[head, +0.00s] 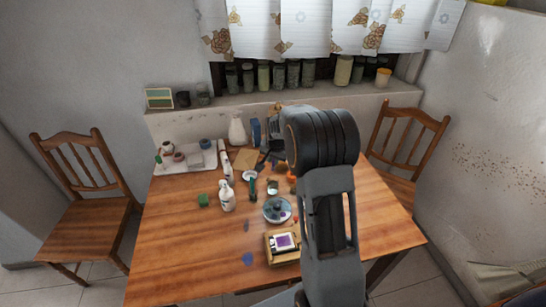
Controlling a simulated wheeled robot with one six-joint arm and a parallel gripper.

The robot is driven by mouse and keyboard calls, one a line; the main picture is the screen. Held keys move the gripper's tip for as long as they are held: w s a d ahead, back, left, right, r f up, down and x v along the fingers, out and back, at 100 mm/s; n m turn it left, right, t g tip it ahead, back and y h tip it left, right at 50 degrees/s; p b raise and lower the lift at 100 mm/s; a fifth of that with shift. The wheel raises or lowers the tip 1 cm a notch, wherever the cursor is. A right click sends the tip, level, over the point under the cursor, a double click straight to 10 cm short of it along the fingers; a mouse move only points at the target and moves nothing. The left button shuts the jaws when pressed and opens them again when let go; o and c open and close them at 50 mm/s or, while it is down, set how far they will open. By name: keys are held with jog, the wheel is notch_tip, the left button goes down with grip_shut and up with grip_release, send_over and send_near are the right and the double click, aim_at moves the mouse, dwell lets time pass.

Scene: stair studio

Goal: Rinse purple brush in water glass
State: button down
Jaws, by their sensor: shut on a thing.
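My arm (328,190) rises through the right middle of the head view, with its thick black joint (322,138) over the back of the table. The joint hides what lies behind it, and I cannot make out my gripper's fingertips. I cannot pick out a purple brush. A small glass-like cup (272,187) stands in the middle of the table, left of my arm. It may be the water glass, but it is too small to tell what is in it.
The wooden table (170,255) holds a white bottle (227,196), a green pot (203,200), a round palette (277,209), a wooden box (283,258) and a white tray (190,160). Chairs stand left (88,200) and right (408,140). The table's front left is mostly clear.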

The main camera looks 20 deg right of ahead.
notch_tip(320, 180, down, 11)
jog(key=b, duration=0.7)
jog(key=shift+b, duration=0.4)
jog(key=shift+s+f, duration=0.1)
jog(key=shift+s, duration=0.1)
jog(key=shift+w, duration=0.5)
jog(key=shift+s+d+b, duration=0.25)
jog(key=shift+s+b, duration=0.05)
jog(key=shift+s, duration=0.05)
jog(key=shift+a, duration=0.15)
jog(key=shift+w+a, duration=0.1)
jog(key=shift+a, duration=0.25)
jog(key=shift+d, duration=0.25)
